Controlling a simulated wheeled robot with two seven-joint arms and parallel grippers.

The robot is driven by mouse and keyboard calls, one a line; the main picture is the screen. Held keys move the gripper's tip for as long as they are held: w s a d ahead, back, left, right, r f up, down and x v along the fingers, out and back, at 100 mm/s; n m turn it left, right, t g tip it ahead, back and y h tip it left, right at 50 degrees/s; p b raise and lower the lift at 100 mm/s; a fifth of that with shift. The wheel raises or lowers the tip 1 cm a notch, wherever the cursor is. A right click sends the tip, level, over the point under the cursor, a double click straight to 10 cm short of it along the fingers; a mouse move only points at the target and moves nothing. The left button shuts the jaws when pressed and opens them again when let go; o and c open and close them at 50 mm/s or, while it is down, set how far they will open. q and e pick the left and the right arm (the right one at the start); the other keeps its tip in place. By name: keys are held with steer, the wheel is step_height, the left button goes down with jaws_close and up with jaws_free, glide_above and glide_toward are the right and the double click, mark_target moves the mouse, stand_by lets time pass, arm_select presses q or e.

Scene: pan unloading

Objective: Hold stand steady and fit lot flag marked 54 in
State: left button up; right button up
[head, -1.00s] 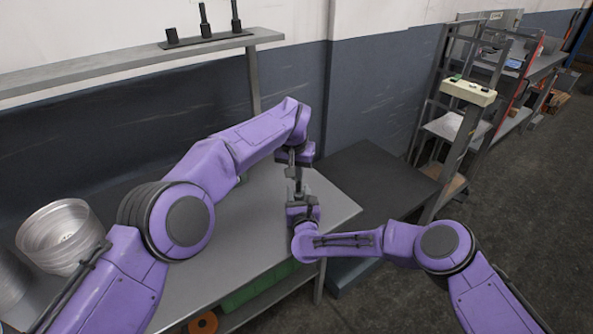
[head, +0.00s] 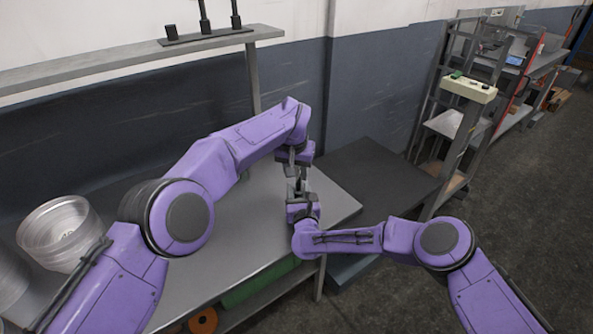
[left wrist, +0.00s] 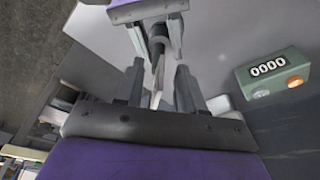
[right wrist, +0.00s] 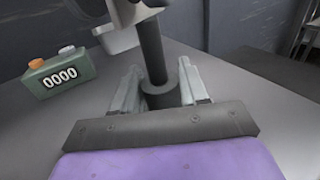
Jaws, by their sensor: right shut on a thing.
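The stand shows in the right wrist view as a dark upright post (right wrist: 152,50) rising from a grey round base (right wrist: 160,95). My right gripper (right wrist: 161,84) is shut on that base, one finger on each side. My left gripper (left wrist: 159,75) is above it with its fingers apart, and the dark post (left wrist: 157,48) shows beyond and between them. A thin pale sliver also shows between the left fingers; I cannot tell what it is. No flag marked 54 can be made out. In the head view both grippers meet over the table's right end, and the arms hide most of the stand.
A green counter box (right wrist: 60,72) reading 0000 stands on the grey table (head: 240,235). Clear round tubs (head: 60,232) are at the left. Several dark posts (head: 204,18) stand on the shelf above. A dark, lower surface (head: 370,180) adjoins the table's right end.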

arm_select(q)
steer(key=v, duration=1.2)
arm_select(e)
steer(key=o, duration=1.2)
